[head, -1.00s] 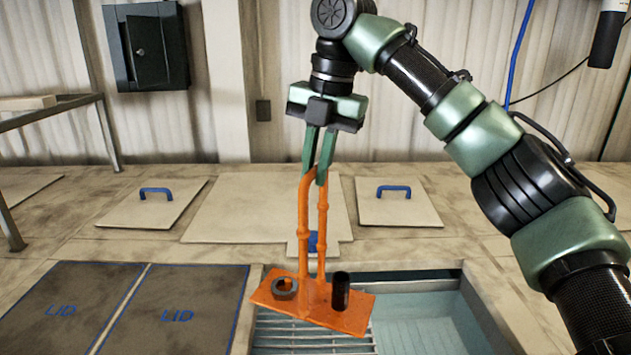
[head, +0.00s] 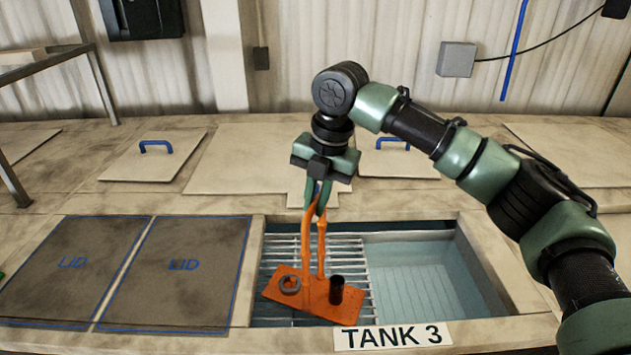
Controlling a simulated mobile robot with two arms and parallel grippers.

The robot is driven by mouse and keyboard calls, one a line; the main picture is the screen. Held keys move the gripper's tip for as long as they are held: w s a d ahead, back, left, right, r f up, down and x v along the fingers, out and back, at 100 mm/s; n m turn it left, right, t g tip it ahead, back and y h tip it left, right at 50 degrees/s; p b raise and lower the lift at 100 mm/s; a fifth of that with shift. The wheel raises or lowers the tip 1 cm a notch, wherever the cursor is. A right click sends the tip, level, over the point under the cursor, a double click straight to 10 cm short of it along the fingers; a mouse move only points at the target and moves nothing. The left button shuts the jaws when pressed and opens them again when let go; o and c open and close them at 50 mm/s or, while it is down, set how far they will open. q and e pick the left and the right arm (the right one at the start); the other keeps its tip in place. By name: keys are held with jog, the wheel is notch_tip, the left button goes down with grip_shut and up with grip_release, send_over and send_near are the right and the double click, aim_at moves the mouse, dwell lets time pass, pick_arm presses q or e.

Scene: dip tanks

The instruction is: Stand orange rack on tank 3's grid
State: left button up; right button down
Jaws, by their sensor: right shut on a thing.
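The orange rack (head: 312,298) has a flat plate with a tall looped handle. A grey ring and a dark cylinder (head: 337,289) are on its plate. My right gripper (head: 318,208) is shut on the top of the handle, and the rack hangs below it. The plate is over the metal grid (head: 345,247) in the left part of tank 3 (head: 465,300), turned at an angle to the bars. I cannot tell whether the plate touches the grid. The right part of the tank shows pale blue liquid. My left gripper is not in view.
A "TANK 3" label (head: 392,336) is on the front rim. Two dark lid areas (head: 186,268) outlined in blue lie left of the tank. Pale covers with blue handles (head: 156,147) lie behind. A metal frame (head: 102,85) stands at the left back.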

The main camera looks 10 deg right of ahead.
jog(key=shift+f, duration=0.7)
jog(key=c, duration=1.5)
grip_release()
jog(key=shift+f, duration=0.15)
jog(key=shift+o, duration=0.2)
jog(key=shift+s, duration=0.1)
jog(key=shift+d+r, duration=0.1)
jog(key=shift+r, duration=0.3)
notch_tip(320, 180, up, 11)
jog(key=s+d+b, duration=0.1)
jog(key=b, duration=0.3)
jog(key=shift+d, duration=0.3)
